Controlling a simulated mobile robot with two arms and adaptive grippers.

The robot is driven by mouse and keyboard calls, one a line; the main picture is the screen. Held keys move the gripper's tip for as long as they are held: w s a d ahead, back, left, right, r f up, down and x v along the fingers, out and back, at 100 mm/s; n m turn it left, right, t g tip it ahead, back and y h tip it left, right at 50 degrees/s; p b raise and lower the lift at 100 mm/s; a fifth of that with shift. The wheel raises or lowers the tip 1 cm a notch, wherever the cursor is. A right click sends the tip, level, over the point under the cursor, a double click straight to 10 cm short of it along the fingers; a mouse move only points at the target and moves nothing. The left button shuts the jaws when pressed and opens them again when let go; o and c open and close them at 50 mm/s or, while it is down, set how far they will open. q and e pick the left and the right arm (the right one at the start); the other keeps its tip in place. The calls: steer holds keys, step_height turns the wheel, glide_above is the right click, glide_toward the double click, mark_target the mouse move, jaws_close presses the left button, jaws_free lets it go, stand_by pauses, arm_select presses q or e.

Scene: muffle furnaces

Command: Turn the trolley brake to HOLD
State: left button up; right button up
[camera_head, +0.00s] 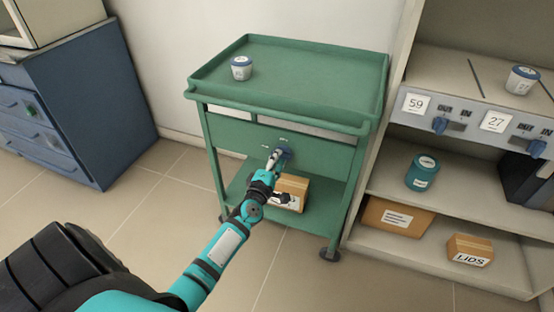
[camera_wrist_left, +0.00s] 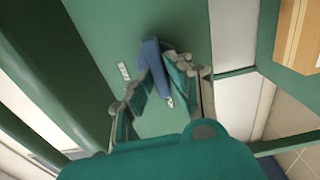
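The green trolley (camera_head: 290,102) stands against the wall with a green front panel under its top tray. A blue brake handle (camera_head: 286,153) sits on that panel; it also shows in the left wrist view (camera_wrist_left: 154,66), slightly tilted there. My left gripper (camera_head: 277,156) reaches the panel from the front. In the left wrist view its fingers (camera_wrist_left: 161,82) lie close on both sides of the blue handle and appear shut on it. Small white labels (camera_wrist_left: 124,71) beside the handle are too small to read. My right gripper is not in view.
Shelving with blue knobs (camera_head: 440,124) stands close on the right, a blue cabinet (camera_head: 95,105) on the left. Floor in front is clear.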

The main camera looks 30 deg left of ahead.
arm_select(q)
steer(key=o, duration=0.4)
steer(key=v, duration=1.2)
steer(key=shift+f, duration=0.1)
